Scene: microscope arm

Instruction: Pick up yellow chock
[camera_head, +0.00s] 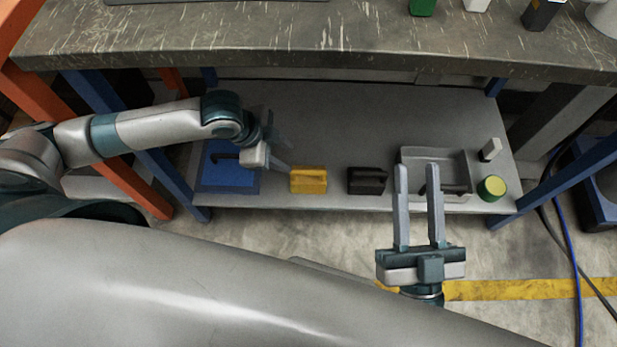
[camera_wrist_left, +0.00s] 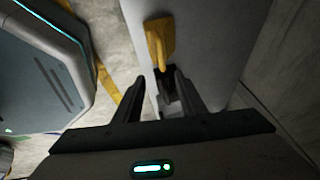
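The yellow chock (camera_head: 308,181) stands upright on the grey lower shelf (camera_head: 330,120), near its front edge. In the left wrist view the yellow chock (camera_wrist_left: 160,38) is near the top centre, beyond the fingertips. My left gripper (camera_head: 285,158) is just left of the chock and a little above it; its fingers are apart with nothing visibly held. The left wrist view shows the same open gripper (camera_wrist_left: 158,77). My right gripper (camera_head: 418,166) is open, its fingers in front of the grey tray.
A black chock (camera_head: 367,181) stands just right of the yellow one. A grey tray (camera_head: 425,155) with a dark object, a green-yellow cylinder (camera_head: 491,188) and a small white-topped block (camera_head: 489,150) are further right. A blue tray (camera_head: 246,188) lies left. The worktop (camera_head: 300,40) overhangs the shelf.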

